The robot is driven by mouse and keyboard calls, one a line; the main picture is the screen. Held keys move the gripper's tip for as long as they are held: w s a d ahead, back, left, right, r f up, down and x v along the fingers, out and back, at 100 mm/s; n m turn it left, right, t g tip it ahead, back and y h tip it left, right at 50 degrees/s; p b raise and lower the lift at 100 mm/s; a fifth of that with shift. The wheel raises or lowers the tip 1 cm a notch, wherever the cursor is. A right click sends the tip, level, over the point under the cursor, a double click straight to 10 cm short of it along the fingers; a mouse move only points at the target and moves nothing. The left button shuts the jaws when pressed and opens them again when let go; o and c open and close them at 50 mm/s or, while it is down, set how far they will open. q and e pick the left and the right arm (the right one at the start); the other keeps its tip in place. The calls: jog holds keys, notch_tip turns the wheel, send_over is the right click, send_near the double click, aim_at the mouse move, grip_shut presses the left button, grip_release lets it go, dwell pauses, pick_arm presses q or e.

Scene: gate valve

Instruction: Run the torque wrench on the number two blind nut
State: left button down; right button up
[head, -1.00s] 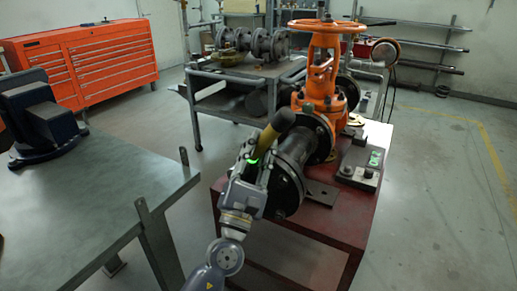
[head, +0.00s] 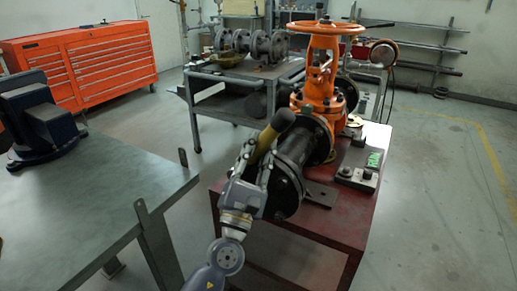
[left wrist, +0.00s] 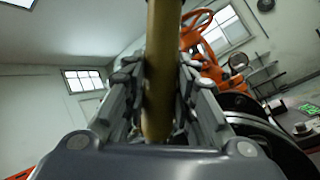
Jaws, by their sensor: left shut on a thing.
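My left gripper (head: 256,160) is shut on the torque wrench (head: 267,139), a yellow-handled tool with a black upper end. In the left wrist view the wrench's yellow handle (left wrist: 160,70) stands between the two fingers. The gripper is right beside the dark blind flange (head: 287,188) at the near end of the pipe. The wrench's lower end and the number two nut are hidden behind the gripper, so I cannot tell whether they touch. The orange gate valve (head: 319,95) rises behind, with its handwheel on top. My right gripper is out of view.
The valve assembly rests on a red stand (head: 345,215). A small device with a green display (head: 375,158) lies to the right of the pipe. A grey workbench (head: 85,210) with a dark vise (head: 40,115) is on the left. Open floor lies to the right.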

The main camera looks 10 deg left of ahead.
pick_arm(q)
jog(key=shift+r, duration=0.3)
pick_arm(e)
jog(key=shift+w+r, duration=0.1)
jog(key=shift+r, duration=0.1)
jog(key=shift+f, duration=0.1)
pick_arm(q)
jog(key=shift+f, duration=0.1)
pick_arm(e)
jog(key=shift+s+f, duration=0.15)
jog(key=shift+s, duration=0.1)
pick_arm(q)
jog(key=shift+s, duration=0.1)
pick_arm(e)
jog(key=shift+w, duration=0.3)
pick_arm(q)
jog(key=shift+s+a, duration=0.1)
jog(key=shift+s, duration=0.05)
dwell(0.3)
